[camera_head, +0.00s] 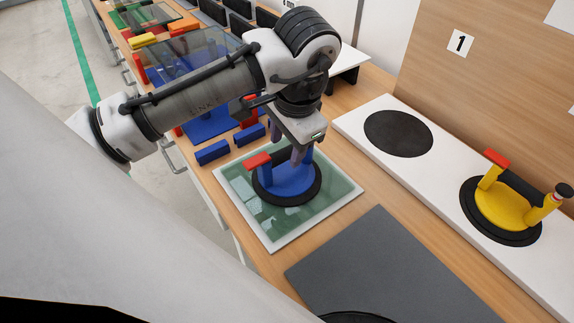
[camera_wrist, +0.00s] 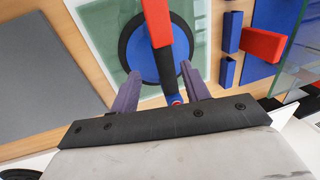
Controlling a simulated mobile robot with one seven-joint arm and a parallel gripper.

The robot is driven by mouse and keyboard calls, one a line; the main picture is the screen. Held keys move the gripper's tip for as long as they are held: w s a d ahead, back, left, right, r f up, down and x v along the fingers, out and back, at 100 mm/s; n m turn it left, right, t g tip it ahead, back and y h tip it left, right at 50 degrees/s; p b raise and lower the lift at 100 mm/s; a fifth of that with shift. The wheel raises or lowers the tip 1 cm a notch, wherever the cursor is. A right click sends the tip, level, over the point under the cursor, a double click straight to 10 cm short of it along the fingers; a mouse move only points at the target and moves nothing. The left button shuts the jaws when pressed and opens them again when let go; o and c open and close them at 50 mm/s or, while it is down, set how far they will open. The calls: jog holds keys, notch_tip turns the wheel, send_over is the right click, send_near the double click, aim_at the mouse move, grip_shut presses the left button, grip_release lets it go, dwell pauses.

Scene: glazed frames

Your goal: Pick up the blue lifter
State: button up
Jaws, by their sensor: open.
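The blue lifter (camera_head: 290,186) is a blue disc with a black rim and a red-tipped lever. It stands on a glass pane in a white frame (camera_head: 262,246). It also shows in the wrist view (camera_wrist: 143,62), with its red lever reaching toward the top. My gripper (camera_head: 299,157) is over the lifter's far side, pointing down. My gripper partly hides the post in the head view.
A yellow lifter (camera_head: 503,207) stands on the white shelf (camera_head: 420,170) at right, beside a black round pad (camera_head: 398,133). A grey mat (camera_head: 385,265) lies in front. Blue blocks (camera_head: 212,152) and glass panes on blue and red supports stand at the far left.

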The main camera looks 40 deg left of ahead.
aim_at(286, 150)
jog(key=shift+w+a+f+p, duration=0.2)
jog(key=shift+a+f, duration=0.05)
jog(key=shift+f, duration=0.55)
jog(key=shift+w+a+f+p, duration=0.2)
jog(key=shift+f, duration=0.6)
jog(key=shift+w+a+f+p, duration=0.2)
jog(key=shift+a+f, duration=0.05)
jog(key=shift+f, duration=0.55)
grip_shut()
jog(key=shift+r, duration=0.15)
